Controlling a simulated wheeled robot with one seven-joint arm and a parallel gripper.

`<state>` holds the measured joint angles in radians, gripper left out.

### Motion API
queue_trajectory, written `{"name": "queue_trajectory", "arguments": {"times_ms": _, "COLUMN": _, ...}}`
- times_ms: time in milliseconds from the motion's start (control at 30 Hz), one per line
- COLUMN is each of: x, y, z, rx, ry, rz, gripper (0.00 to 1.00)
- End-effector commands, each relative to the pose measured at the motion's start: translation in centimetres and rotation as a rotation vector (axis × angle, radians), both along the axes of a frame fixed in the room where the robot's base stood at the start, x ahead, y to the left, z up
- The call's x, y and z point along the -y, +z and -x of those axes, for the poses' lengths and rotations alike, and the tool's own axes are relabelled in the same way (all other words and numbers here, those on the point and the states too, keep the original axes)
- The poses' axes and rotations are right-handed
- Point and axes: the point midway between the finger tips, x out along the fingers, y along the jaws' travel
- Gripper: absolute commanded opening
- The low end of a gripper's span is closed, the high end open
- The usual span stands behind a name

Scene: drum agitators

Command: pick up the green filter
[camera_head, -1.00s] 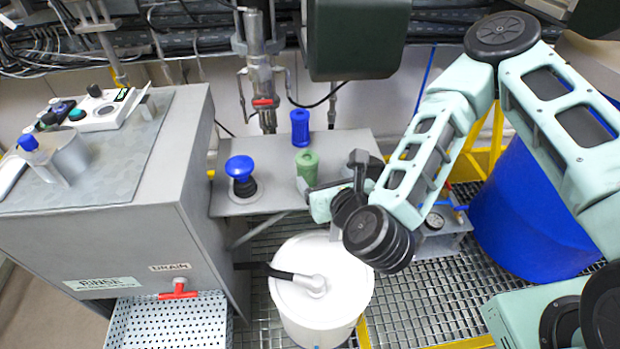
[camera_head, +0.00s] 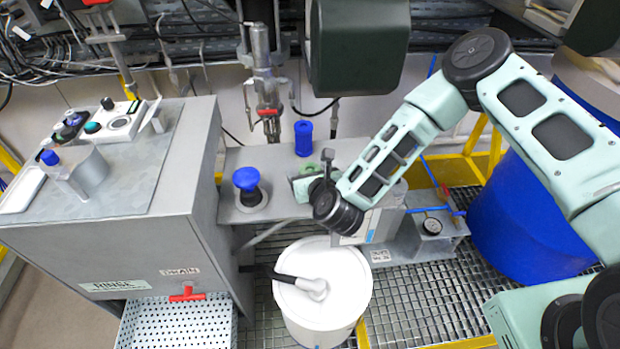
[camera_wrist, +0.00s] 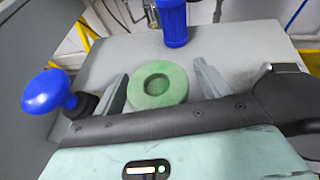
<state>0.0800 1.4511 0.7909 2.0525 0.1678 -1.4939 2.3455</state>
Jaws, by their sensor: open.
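The green filter (camera_wrist: 158,84) stands on the grey shelf, seen from above in the wrist view as a ring with a dark round hollow. It lies between the two spread fingers of my gripper (camera_wrist: 160,88), with visible room on both sides. My gripper is open and holds nothing. In the head view only a bit of the green filter (camera_head: 308,168) shows behind my gripper (camera_head: 312,178); the rest is hidden by my wrist. I cannot tell whether the fingertips are level with the filter.
A blue filter (camera_head: 303,138) stands just behind the green one. A blue mushroom-shaped knob (camera_head: 246,180) is to the left on the shelf (camera_head: 232,207). A white bucket (camera_head: 322,306) stands below in front. A dark green housing (camera_head: 357,50) hangs above.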

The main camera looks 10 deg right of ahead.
Motion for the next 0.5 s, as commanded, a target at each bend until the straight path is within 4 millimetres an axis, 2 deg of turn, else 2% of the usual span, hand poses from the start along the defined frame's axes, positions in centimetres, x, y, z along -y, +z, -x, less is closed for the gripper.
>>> {"name": "queue_trajectory", "arguments": {"times_ms": 267, "x": -0.08, "y": -0.20, "z": -0.39, "rx": 0.001, "ry": 0.000, "rz": -0.001, "gripper": 0.75}}
{"name": "queue_trajectory", "arguments": {"times_ms": 300, "x": -0.08, "y": -0.19, "z": -0.39, "rx": 0.001, "ry": 0.000, "rz": -0.001, "gripper": 0.70}}
{"name": "queue_trajectory", "arguments": {"times_ms": 467, "x": -0.08, "y": -0.18, "z": -0.38, "rx": 0.001, "ry": 0.000, "rz": -0.001, "gripper": 0.27}}
{"name": "queue_trajectory", "arguments": {"times_ms": 500, "x": -0.08, "y": -0.17, "z": -0.39, "rx": 0.001, "ry": 0.000, "rz": -0.001, "gripper": 0.27}}
